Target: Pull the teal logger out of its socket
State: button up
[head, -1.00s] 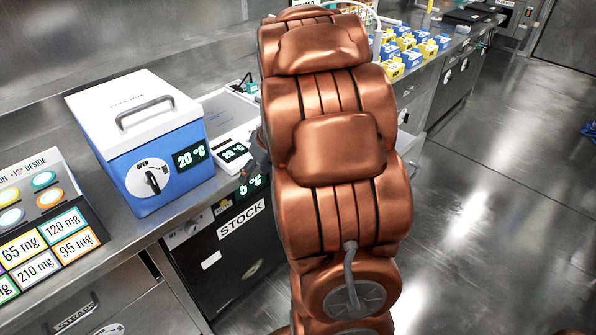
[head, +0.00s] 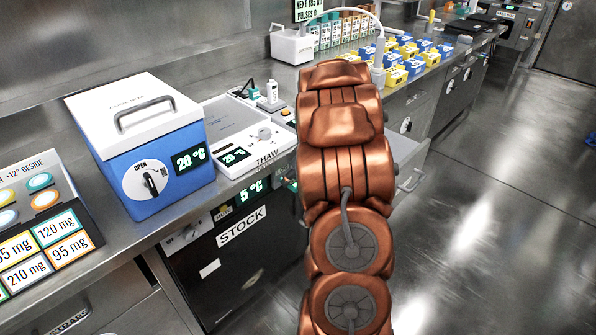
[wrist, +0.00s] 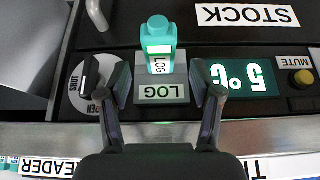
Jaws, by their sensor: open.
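The teal logger (wrist: 159,48) stands in its socket (wrist: 163,91) on the dark STOCK unit's front, in the upper middle of the wrist view. The socket is a grey block with a LOG label. My gripper (wrist: 160,78) is open, with one finger to each side of the socket block and the logger between and beyond the tips. Nothing is held. Whether the fingers touch the block cannot be told. In the head view my copper arm hides the gripper.
Beside the socket are a dial (wrist: 88,85), a 5 °C display (wrist: 243,77) and a yellow MUTE button (wrist: 303,78). In the head view a blue cool box (head: 150,150) and a THAW plate (head: 240,135) stand on the counter above.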

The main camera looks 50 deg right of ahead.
jog(key=shift+x, duration=1.25)
jog(key=shift+c, duration=0.3)
grip_shut()
jog(key=shift+s+b, duration=0.35)
jog(key=shift+s+b, duration=0.25)
jog(key=shift+b, duration=0.05)
jog(key=shift+s+b, duration=1.25)
jog(key=shift+s, duration=0.15)
